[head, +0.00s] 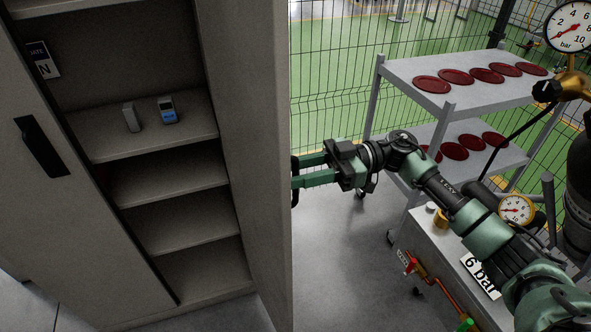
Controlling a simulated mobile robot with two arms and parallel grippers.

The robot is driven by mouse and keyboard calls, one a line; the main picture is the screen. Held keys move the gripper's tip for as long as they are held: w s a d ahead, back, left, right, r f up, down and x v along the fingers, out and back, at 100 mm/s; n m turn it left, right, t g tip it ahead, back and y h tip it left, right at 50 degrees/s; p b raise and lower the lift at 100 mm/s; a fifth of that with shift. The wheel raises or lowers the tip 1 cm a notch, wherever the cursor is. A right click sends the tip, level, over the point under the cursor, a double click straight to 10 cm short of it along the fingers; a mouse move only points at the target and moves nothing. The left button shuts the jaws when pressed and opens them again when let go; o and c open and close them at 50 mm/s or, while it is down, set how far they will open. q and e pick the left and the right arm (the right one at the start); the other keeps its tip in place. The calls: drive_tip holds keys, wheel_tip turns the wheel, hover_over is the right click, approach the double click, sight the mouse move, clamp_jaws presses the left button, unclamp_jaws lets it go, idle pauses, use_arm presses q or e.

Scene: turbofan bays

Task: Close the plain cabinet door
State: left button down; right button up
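The grey-beige cabinet (160,179) stands at the left. Its right-hand door (257,150) is swung open and stands edge-on, pointing towards me. Its left-hand door (60,200), with a black handle (42,148), covers the left part of the cabinet. My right gripper (296,173) comes from the right to the outer face of the open door. Its two green fingers are parted, one above the other, at a dark handle (294,197) on that face. The door edge hides part of the handle and the fingertip contact. My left gripper is not in view.
A grey trolley (458,100) with red discs stands behind my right arm. Floor beside the door is clear.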

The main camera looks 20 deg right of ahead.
drive_tip(key=shift+c, duration=0.3)
clamp_jaws()
idle(1.1)
